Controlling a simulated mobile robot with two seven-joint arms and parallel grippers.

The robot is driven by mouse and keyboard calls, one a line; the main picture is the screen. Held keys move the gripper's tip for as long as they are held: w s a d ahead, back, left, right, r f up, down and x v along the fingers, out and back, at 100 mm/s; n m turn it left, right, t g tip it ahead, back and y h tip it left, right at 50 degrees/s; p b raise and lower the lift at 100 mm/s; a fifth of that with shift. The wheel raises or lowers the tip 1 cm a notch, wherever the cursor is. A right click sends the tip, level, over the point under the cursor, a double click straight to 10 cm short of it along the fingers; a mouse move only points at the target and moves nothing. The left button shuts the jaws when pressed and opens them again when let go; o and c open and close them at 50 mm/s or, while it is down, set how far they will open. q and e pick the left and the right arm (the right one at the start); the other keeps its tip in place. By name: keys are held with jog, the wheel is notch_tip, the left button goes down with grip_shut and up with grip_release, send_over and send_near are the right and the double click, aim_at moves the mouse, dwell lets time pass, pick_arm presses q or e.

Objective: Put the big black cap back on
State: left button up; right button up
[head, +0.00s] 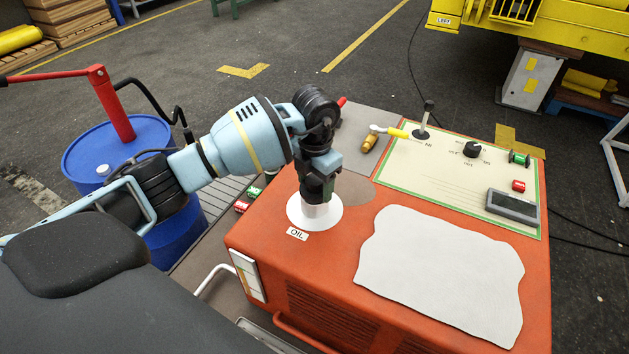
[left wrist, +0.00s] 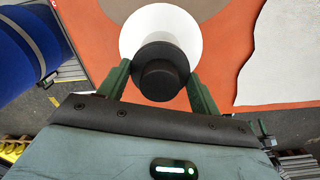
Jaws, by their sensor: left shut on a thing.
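My left gripper (head: 318,190) points down over the white oil filler (head: 316,213) on the orange machine, behind the label "OIL". In the left wrist view the green fingers of the left gripper (left wrist: 158,76) are shut on the big black cap (left wrist: 160,78), one on each side. The cap covers part of the white ring (left wrist: 158,24) there. In the head view the gripper largely hides the cap. I cannot tell whether the cap touches the filler neck. My right gripper is not in view.
A blue barrel (head: 165,225) with a red-handled pump (head: 112,105) stands left. Small red and green items (head: 243,206) lie beside the machine.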

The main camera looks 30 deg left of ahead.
aim_at(315, 180)
pick_arm(q)
jog(key=shift+f, duration=0.6)
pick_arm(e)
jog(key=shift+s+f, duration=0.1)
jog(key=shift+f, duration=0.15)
pick_arm(q)
jog(key=o, duration=0.8)
jog(key=shift+c, duration=0.2)
jog(key=shift+d+r+p, duration=0.1)
jog(key=shift+r+p, duration=2.5)
jog(key=shift+r, duration=3)
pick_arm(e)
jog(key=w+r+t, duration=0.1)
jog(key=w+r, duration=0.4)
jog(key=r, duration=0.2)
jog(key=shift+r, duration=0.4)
pick_arm(q)
jog(key=shift+f, duration=0.1)
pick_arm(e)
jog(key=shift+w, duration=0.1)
